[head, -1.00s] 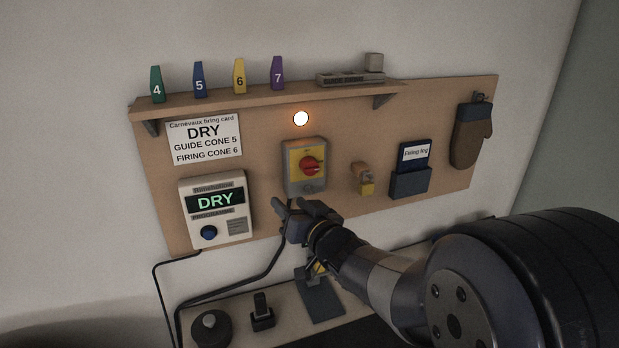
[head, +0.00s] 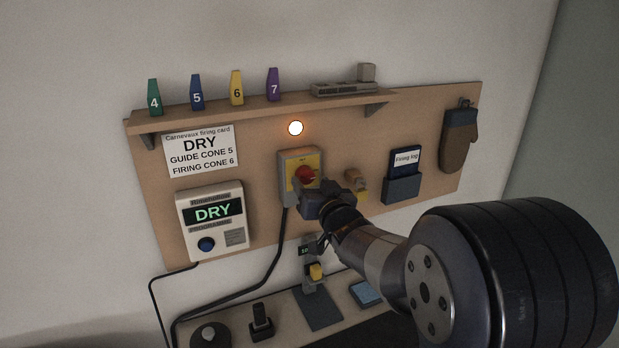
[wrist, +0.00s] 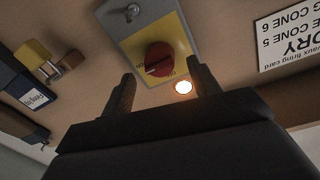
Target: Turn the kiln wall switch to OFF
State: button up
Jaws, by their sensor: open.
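The kiln wall switch is a grey box with a yellow plate (head: 291,166) and a red rotary knob (head: 305,174), fixed to the wooden board. In the wrist view the red knob (wrist: 159,59) appears upside down, ahead of and between my two fingers. My gripper (head: 310,184) is just in front of the switch and hides its lower right part. In the wrist view my gripper (wrist: 162,88) is open and empty, with the knob beyond the fingertips. I cannot tell whether the fingers touch it.
A round lamp (head: 296,128) glows above the switch. A padlock (head: 357,186) hangs close to the right, beside the firing log holder (head: 402,187). The DRY controller (head: 211,222) is at left. A shelf (head: 265,101) with numbered cones runs above; a ledge with small items lies below.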

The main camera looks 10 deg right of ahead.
aim_at(306, 176)
jog(key=shift+w+a, duration=0.2)
jog(key=shift+w, duration=1.05)
jog(key=c, duration=1)
